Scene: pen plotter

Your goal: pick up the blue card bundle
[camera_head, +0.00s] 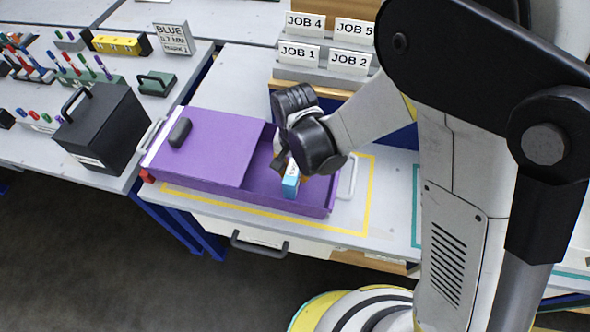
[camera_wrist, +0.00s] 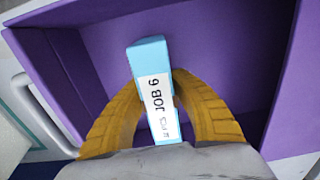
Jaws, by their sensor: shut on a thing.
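The blue card bundle (camera_head: 291,184) is light blue with a white label. The purple box wall (camera_wrist: 40,75) surrounds the bundle in the wrist view. I cannot tell whether the bundle touches the box floor. The bundle's lower end is hidden by my gripper in the wrist view.
A purple lid with a dark handle (camera_head: 180,132) covers the box's left part. White handles stand at the box's ends, one at the right (camera_head: 348,177). Job signs (camera_head: 326,45) stand behind. A black case (camera_head: 100,127) sits on the left table. Yellow tape (camera_head: 366,200) borders the box.

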